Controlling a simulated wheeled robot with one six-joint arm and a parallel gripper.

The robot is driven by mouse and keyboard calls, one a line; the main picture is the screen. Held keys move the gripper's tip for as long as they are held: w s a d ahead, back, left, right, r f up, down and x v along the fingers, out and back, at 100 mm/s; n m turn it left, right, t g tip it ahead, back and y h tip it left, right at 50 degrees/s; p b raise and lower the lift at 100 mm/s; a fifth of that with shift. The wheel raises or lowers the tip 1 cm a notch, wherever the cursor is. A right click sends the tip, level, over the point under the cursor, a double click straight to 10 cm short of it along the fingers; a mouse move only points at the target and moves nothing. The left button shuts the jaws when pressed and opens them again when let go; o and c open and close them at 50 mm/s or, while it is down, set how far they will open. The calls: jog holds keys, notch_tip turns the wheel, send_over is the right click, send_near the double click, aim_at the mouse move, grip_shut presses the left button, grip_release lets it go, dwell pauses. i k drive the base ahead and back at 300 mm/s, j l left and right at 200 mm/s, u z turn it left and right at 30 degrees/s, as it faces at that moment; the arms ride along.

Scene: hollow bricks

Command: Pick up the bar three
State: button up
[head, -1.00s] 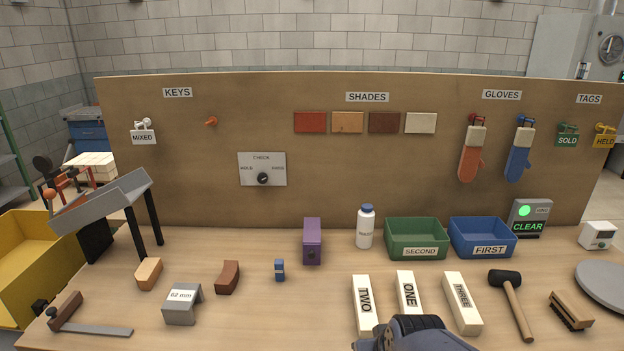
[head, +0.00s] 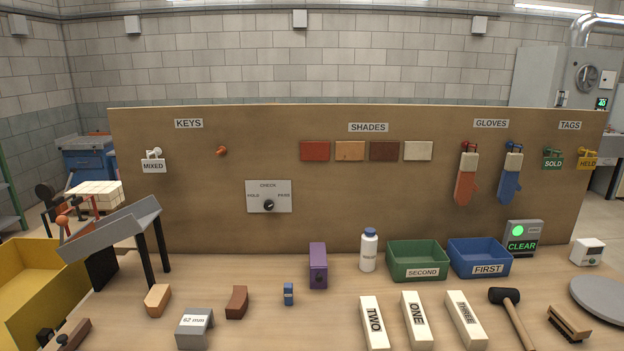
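The bar three (head: 466,319) is a cream block marked THREE, lying on the bench at the front right. The bar one (head: 417,320) lies just to its left, and the bar two (head: 374,323) lies left of that. The three bars are apart from each other. A mallet with a black head (head: 504,296) lies to the right of bar three. My gripper does not show in the head view now.
A green bin marked SECOND (head: 418,273) and a blue bin marked FIRST (head: 479,270) stand behind the bars. A white bottle (head: 369,251) and a purple block (head: 318,266) stand further left. A brush (head: 569,323) lies at the right.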

aim_at(473, 334)
jog(key=i+l+z, duration=0.55)
jog(key=i, duration=0.3)
